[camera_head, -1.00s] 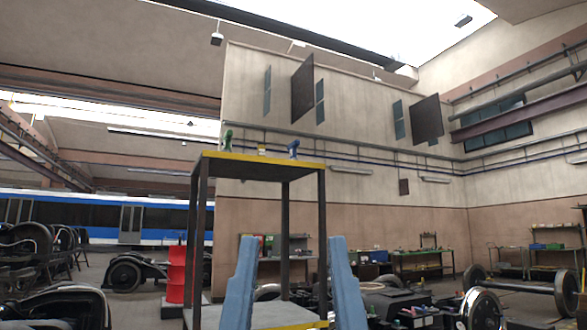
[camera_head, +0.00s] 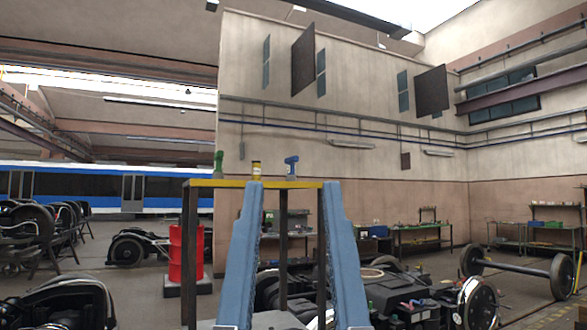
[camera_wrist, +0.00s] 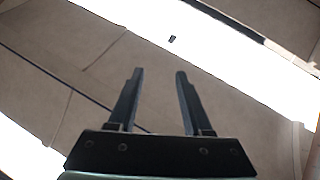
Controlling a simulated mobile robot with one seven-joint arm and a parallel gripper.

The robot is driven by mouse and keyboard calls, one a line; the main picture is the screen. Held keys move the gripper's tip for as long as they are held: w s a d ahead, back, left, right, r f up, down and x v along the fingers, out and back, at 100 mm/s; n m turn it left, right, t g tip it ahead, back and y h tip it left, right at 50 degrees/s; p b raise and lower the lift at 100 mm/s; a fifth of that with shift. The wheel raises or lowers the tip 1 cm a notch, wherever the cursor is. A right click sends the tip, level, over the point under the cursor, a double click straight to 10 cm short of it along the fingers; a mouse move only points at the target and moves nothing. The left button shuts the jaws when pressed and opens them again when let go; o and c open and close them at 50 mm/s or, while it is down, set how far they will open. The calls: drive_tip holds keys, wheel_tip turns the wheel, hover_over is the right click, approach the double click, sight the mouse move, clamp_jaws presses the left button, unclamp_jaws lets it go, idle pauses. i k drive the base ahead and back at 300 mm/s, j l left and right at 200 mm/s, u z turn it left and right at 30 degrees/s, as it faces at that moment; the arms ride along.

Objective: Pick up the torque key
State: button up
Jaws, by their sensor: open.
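A tall dark stand with a yellow-edged top (camera_head: 228,184) is in the middle of the head view, its top seen almost edge-on. I cannot tell for sure which is the torque key. My gripper (camera_wrist: 159,72) is open and empty in the wrist view, pointing up at the ceiling and roof lights. None of the stand's items shows in the wrist view.
A red drum (camera_head: 186,252) stands left of the stand. Bogie parts lie at the lower left (camera_head: 65,300), and a wheelset (camera_head: 520,268) is at the right. Workbenches (camera_head: 420,230) line the back wall. A blue and white tram (camera_head: 90,183) is at the far left.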

sight(290, 161)
drive_tip(key=i+l, duration=0.15)
drive_tip(key=i, duration=0.45)
drive_tip(key=i+l, duration=0.2)
drive_tip(key=i, duration=0.4)
drive_tip(key=i+l, duration=0.15)
drive_tip(key=i, duration=0.4)
